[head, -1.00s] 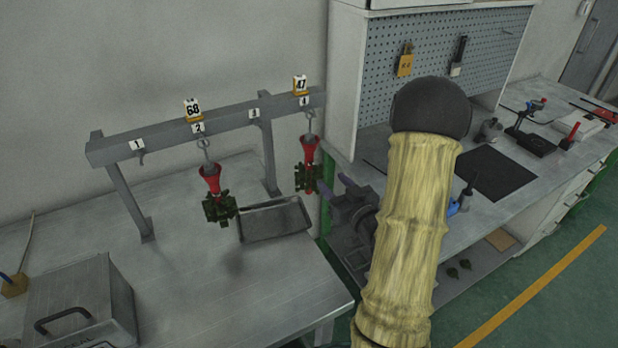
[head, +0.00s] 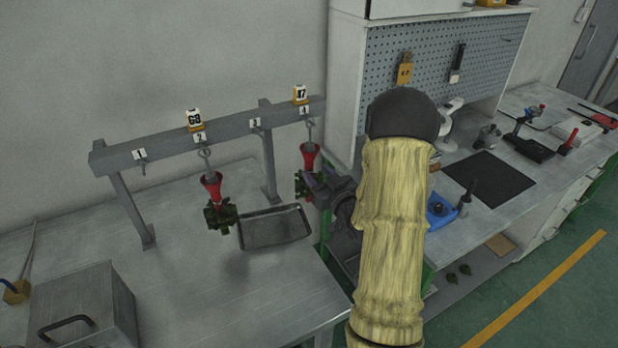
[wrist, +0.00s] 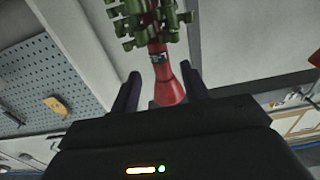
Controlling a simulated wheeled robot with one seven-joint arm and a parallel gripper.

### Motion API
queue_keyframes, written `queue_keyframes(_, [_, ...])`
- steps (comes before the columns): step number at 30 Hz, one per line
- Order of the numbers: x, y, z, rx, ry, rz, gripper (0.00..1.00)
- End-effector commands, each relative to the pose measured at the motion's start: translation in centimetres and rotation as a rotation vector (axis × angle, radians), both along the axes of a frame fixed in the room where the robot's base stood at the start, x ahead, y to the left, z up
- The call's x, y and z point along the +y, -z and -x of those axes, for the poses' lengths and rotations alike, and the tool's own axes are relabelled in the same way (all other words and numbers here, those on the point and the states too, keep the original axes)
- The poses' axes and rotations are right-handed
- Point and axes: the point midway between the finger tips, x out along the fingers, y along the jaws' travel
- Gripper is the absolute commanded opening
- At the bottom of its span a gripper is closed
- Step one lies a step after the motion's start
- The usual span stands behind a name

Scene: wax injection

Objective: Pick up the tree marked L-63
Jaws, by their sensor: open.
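Two trees hang from the rack, each with a red funnel-shaped base above dark green pieces. The left tree (head: 211,187) hangs at hook 2 under a tag reading like 68 (head: 194,118). The right tree (head: 309,156) hangs at hook 4 under a tag reading like 47 (head: 300,93). I cannot read L-63 on either tag. My gripper (head: 311,184) is at the right tree and partly covers its green part. In the wrist view, a tree's red base (wrist: 171,88) shows between the open fingers (wrist: 160,88), with a small unreadable dark label on its stem.
The grey rack (head: 232,131) stands on the left bench, with hooks 1 and 3 empty. A dark tray (head: 274,228) lies below the trees. A grey metal box (head: 85,305) stands front left. The pegboard cabinet (head: 385,75) is close on the right.

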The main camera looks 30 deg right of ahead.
Motion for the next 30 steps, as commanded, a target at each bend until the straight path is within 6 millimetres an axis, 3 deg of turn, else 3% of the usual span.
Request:
queue_keyframes(11, [0.4, 0.2, -4.7, 0.0, -0.001, -0.001, 0.46])
queue_keyframes(27, [0.4, 0.3, -4.8, 0.0, -0.001, 0.0, 0.46])
queue_keyframes(28, [0.4, 0.3, -4.8, 0.0, -0.001, 0.0, 0.44])
queue_keyframes(30, [0.4, 0.3, -4.8, 0.0, -0.001, 0.0, 0.3])
